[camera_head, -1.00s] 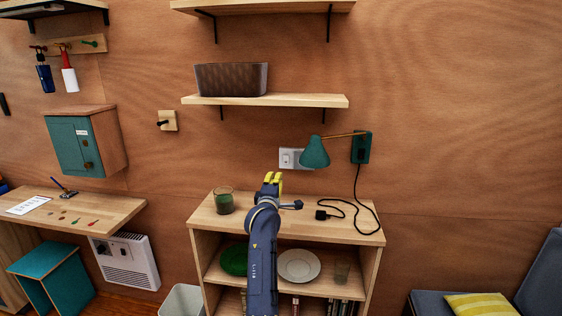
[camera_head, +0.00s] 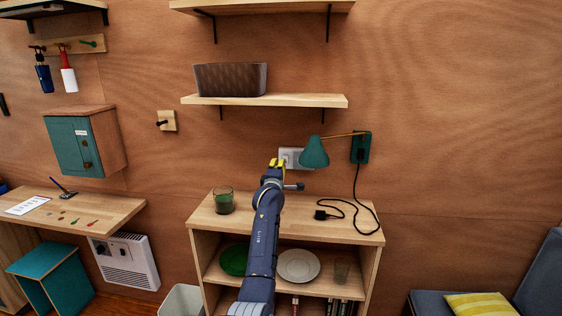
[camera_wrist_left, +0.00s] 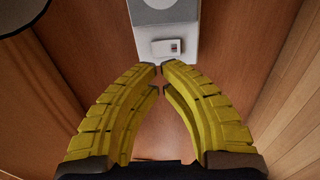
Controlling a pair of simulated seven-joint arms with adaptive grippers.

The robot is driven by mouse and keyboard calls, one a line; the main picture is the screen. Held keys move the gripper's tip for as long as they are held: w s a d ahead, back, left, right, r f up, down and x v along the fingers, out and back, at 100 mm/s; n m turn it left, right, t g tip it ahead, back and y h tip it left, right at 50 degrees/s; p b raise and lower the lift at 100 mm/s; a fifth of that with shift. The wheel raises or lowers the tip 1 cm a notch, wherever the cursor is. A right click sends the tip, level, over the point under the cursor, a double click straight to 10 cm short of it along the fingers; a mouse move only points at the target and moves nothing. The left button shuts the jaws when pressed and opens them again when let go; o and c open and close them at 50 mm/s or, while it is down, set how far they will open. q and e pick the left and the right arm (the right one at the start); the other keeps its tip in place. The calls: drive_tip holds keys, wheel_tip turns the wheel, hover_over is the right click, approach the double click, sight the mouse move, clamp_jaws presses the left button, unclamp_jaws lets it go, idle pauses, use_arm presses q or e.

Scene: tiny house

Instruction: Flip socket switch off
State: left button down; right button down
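The white socket plate (camera_head: 296,153) is on the wooden wall above the low shelf unit, partly hidden by my left gripper (camera_head: 277,163). My right gripper is not in view.
A green wall lamp (camera_head: 315,152) hangs close to the right of the socket. A wall shelf (camera_head: 310,101) is above.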

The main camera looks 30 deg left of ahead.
sight(282, 156)
use_arm(q)
drive_tip(key=shift+x, duration=2.1)
